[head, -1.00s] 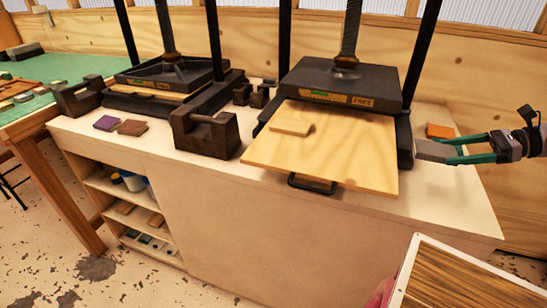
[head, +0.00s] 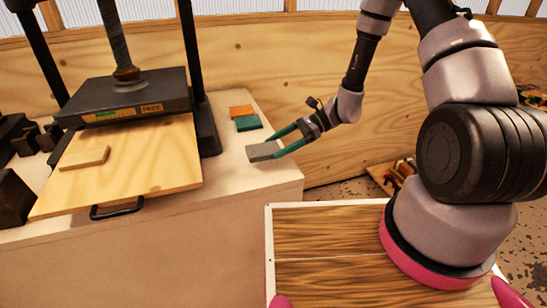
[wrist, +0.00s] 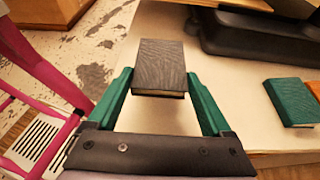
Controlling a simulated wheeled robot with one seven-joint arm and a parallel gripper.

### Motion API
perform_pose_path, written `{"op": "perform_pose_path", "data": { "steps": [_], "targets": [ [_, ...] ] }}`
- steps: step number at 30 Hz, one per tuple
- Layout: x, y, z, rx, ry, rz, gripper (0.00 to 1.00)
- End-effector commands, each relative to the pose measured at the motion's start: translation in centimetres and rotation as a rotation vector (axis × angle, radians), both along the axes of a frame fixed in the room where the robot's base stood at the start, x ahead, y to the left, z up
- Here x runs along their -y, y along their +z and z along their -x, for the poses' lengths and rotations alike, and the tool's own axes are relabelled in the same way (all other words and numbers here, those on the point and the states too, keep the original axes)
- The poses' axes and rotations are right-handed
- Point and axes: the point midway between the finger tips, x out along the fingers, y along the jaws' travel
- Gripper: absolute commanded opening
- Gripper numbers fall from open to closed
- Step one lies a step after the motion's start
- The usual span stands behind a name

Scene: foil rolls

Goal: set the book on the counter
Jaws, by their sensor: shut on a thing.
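A small grey book (head: 263,151) is held between the teal fingers of my gripper (head: 281,144), over the right end of the pale counter (head: 232,187). In the wrist view the dark grey book (wrist: 160,62) sits between the tips of my gripper (wrist: 160,82), with its cover facing the camera and its page edge showing. My gripper is shut on it. The pale counter top lies behind and below it. I cannot tell whether the book touches the counter or is held just above it.
A teal book (head: 248,122) and an orange book (head: 241,111) lie on the counter to the left of the held book. A black press (head: 130,100) with a wooden board (head: 140,165) stands further left. The counter's right edge is close by.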

Motion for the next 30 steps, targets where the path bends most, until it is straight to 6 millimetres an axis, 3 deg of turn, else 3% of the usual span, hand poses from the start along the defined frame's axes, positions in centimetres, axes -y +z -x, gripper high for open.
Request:
{"op": "perform_pose_path", "data": {
  "steps": [10,23,24,25,30],
  "targets": [
    [0.0,-4.3,0.0,-0.001,0.0,-0.001,0.26],
    [0.0,-5.0,0.0,0.0,-0.001,0.0,0.26],
    [0.0,-5.0,-0.1,0.001,-0.001,0.0,0.96],
    [0.0,-4.9,0.0,0.001,-0.001,0.0,1.0],
    [0.0,-4.9,0.0,0.001,-0.001,0.0,1.0]
  ]
}}
